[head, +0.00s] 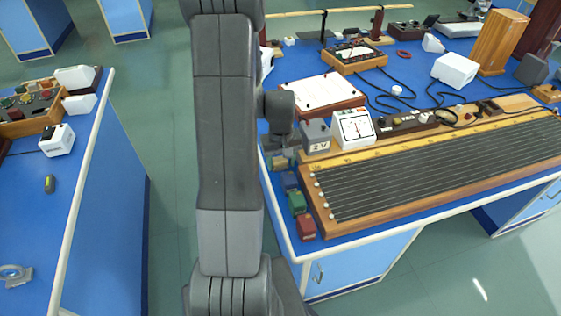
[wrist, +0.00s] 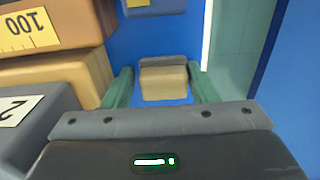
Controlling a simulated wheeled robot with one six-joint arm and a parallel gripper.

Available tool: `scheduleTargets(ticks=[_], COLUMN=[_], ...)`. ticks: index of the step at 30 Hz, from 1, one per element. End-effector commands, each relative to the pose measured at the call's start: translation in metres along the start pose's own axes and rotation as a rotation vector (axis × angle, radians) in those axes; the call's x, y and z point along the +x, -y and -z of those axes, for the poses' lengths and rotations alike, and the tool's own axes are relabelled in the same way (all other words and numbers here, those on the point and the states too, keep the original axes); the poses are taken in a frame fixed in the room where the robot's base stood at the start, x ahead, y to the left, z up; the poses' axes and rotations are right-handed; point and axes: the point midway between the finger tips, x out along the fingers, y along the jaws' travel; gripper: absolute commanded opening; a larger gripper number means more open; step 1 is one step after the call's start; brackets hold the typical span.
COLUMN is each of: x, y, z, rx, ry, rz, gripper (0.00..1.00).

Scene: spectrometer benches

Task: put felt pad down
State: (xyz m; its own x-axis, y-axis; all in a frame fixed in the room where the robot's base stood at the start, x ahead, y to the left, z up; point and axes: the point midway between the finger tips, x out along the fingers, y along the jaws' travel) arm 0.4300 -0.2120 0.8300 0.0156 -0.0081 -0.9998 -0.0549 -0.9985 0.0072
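The felt pad (wrist: 163,82) is a small tan block with a dark grey strip along its far side. In the wrist view it fills the space between the green fingertips of my gripper (wrist: 162,75), which appears shut on it. The pad is low over the blue bench top (wrist: 120,45); I cannot tell whether it touches it. In the head view the tan pad (head: 281,162) shows small beside the wooden wire board (head: 320,219), with my gripper partly hidden by my arm.
Blue (head: 290,181), green (head: 297,202) and red (head: 306,228) blocks line the bench's left edge. A grey weight-like box (head: 316,137) and a white-faced meter (head: 354,128) stand close by. The bench's pale edge (wrist: 207,30) is near the right finger.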

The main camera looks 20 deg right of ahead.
Motion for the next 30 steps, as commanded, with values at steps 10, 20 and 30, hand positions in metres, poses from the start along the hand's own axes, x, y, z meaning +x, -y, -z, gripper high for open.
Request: scheduleTargets(ticks=[10, 20, 30], x=[0.011, -0.006, -0.079], y=[0.006, 0.006, 0.003], z=[-0.007, -0.006, -0.002], rx=[0.005, 0.004, 0.003], ry=[0.021, 0.018, 0.008], rz=[0.014, 0.013, 0.008], gripper=[0.66, 0.66, 0.66])
